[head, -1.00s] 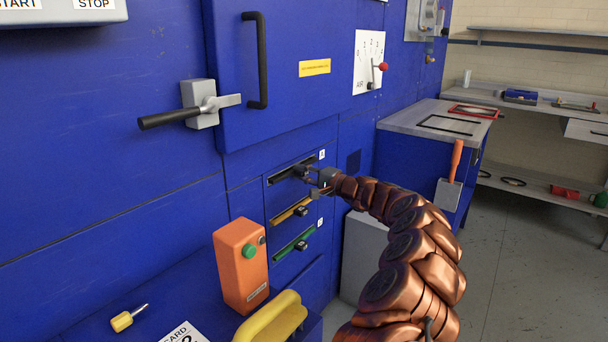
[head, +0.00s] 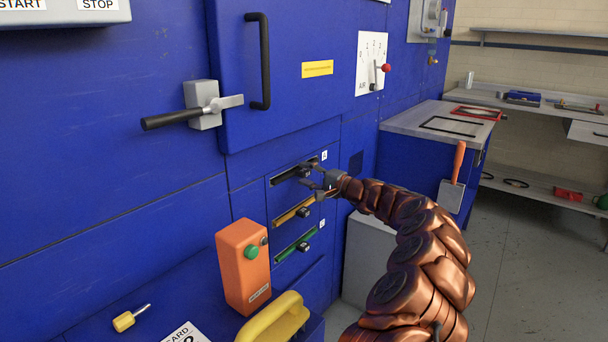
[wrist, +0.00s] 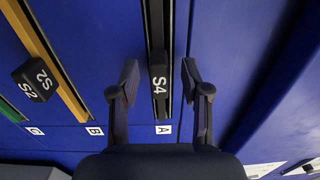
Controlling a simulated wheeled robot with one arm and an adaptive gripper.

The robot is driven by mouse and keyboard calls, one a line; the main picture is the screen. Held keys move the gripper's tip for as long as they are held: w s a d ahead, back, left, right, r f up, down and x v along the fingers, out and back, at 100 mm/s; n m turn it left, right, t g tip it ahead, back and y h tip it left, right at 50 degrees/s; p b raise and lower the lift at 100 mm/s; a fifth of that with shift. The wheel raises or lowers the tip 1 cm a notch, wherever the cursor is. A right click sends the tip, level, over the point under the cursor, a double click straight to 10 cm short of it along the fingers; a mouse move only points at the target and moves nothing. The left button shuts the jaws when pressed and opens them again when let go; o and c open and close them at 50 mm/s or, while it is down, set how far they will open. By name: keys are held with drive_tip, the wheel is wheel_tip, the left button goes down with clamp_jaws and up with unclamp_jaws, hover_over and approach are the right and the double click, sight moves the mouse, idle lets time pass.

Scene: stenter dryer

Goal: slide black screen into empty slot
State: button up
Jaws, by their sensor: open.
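The black screen (wrist: 156,25) sits in the top slot, marked A, of the blue machine. Its black handle, marked S4 (wrist: 159,85), sticks out, and it shows in the head view too (head: 305,170). My gripper (head: 309,188) is open just in front of slot A. In the wrist view its two fingers (wrist: 160,75) stand on either side of the S4 handle, with a gap on each side. A yellow screen (head: 290,216) marked S2 fills slot B, and a green screen (head: 290,246) fills slot C. How deep the black screen goes is hidden.
An orange button box (head: 243,266) and a yellow handle (head: 272,318) stand on the ledge below left. A black lever (head: 172,119) juts from the panel above. A bench (head: 410,122) at the right carries a black rectangular outline and a red frame (head: 474,112).

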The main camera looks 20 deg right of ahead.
drive_tip(key=v, duration=1)
drive_tip(key=shift+s+d, duration=0.2)
drive_tip(key=shift+s, duration=0.05)
drive_tip(key=s+a+r+n+g+y+p, duration=0.2)
drive_tip(key=s+a+r+n+g+p, duration=0.15)
drive_tip(key=a+r, duration=0.55)
drive_tip(key=s+a+r+n+g+y+p, duration=0.3)
drive_tip(key=a+r+n, duration=0.15)
drive_tip(key=a, duration=0.75)
drive_tip(key=s+a+r+n+g+h+p, duration=0.1)
drive_tip(key=s+a+r+n+g+p, duration=0.15)
drive_tip(key=s+a, duration=0.45)
drive_tip(key=s+a+r+n+g+h+p, duration=0.1)
drive_tip(key=s+a+r+g+p, duration=0.1)
drive_tip(key=s+a+g+p, duration=0.35)
drive_tip(key=s+a+f+n+g+h+p, duration=0.15)
drive_tip(key=s+h+p, duration=0.35)
drive_tip(key=s, duration=1)
drive_tip(key=s+d+m+g+h+p, duration=0.1)
drive_tip(key=s+d+h+p, duration=0.6)
drive_tip(key=s+d, duration=0.5)
drive_tip(key=s, duration=0.4)
drive_tip(key=shift+s+d+f+g, duration=0.25)
drive_tip(key=shift+d+f+g, duration=0.05)
drive_tip(key=shift+d+f, duration=0.1)
